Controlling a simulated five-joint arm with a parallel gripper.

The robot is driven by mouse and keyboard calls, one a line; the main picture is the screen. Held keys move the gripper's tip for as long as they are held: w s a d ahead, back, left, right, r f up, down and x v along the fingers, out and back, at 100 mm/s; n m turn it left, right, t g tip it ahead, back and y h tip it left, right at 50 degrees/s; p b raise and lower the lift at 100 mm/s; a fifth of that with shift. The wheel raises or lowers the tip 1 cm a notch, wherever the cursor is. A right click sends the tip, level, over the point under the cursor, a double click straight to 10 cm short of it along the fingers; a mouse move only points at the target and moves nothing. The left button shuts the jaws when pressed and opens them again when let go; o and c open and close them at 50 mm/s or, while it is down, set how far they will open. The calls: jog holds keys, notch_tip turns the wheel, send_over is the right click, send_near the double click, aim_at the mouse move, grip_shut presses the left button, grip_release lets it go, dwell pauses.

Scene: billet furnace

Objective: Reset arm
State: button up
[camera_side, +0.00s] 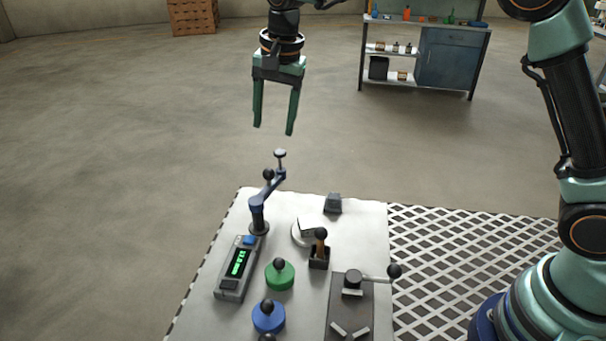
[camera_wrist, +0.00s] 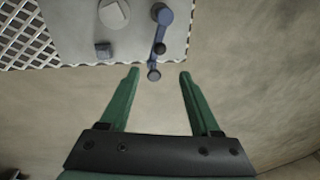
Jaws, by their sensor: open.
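My gripper (camera_side: 273,130) hangs pointing down above and behind the far end of the white work panel (camera_side: 225,225). Its two green fingers are apart with nothing between them. In the wrist view my gripper (camera_wrist: 158,72) also shows open and empty. Below it in the side view is a blue crank lever (camera_side: 268,192) with dark knobs, standing on the panel. In the wrist view the blue lever (camera_wrist: 161,32) lies beyond the fingertips, its knob near the gap between them. The fingers look apart from the lever.
The panel holds a grey box with a green display (camera_side: 238,264), a green knob (camera_side: 279,274), a blue knob (camera_side: 268,317), a small brown-handled lever (camera_side: 319,254) and a dark block (camera_side: 333,203). White grating (camera_side: 460,240) lies at right. A workbench (camera_side: 425,50) stands far back.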

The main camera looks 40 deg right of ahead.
jog(key=s+d+r+n+t, duration=0.2)
jog(key=s+d+r+n, duration=0.35)
jog(key=s+d, duration=0.45)
jog(key=s+d+f+n, duration=0.2)
jog(key=s, duration=0.4)
jog(key=s+d+f+n+t, duration=0.1)
jog(key=s+d+n, duration=0.1)
jog(key=s, duration=0.3)
jog(key=shift+s+d+f+t+h, duration=0.3)
jog(key=shift+s+d+f, duration=0.05)
jog(key=shift+d, duration=0.35)
